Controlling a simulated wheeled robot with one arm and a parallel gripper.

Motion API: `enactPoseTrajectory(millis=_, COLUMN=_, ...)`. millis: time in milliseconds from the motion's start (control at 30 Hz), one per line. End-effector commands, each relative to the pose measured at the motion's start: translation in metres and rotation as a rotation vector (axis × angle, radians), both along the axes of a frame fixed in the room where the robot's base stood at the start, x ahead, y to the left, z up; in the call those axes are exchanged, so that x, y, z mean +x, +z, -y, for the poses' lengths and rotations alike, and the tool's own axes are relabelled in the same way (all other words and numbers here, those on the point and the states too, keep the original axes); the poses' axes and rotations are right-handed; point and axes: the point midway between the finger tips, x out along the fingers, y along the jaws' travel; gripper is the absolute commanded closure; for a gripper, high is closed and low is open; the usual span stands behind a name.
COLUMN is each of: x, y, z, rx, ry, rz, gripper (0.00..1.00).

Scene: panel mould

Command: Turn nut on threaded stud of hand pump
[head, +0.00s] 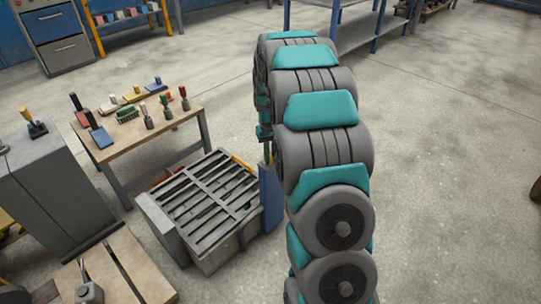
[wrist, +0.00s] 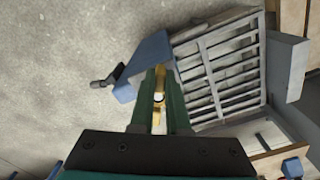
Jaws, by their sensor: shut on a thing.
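In the wrist view my gripper (wrist: 160,92) has two green fingers closed around a small brass-yellow piece, which appears to be the nut (wrist: 159,78). A small pale spot, perhaps the stud's end, shows between the fingers. The blue hand pump (wrist: 152,49) is just beyond the fingertips, with a dark grey handle sticking out to the left. In the head view the blue pump body (head: 271,195) stands against the right side of the slatted mould, partly behind my arm. The thread is too small to make out.
The grey slatted panel mould (head: 210,203) stands on the floor, and also fills the right of the wrist view (wrist: 223,70). A wooden table (head: 168,127) with brushes and hand tools is behind it. A grey cabinet (head: 45,185) stands left.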

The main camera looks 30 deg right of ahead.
Motion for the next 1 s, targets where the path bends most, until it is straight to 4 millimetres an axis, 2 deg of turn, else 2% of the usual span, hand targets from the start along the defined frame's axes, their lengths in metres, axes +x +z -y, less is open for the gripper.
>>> enactPoseTrajectory(millis=200, x=0.0, y=-0.005, z=0.0, rx=0.0, ry=0.0, rz=-0.001, gripper=1.0)
enactPoseTrajectory(millis=233, x=0.0, y=-0.005, z=0.0, rx=0.0, ry=0.0, rz=0.0, gripper=0.85)
enactPoseTrajectory(millis=533, x=0.0, y=-0.005, z=0.0, rx=0.0, ry=0.0, rz=-0.001, gripper=0.51)
enactPoseTrajectory(millis=833, x=0.0, y=-0.004, z=0.0, rx=0.0, ry=0.0, rz=-0.001, gripper=0.51)
enactPoseTrajectory(millis=1000, x=0.0, y=0.007, z=0.0, rx=0.0, ry=0.0, rz=-0.001, gripper=0.51)
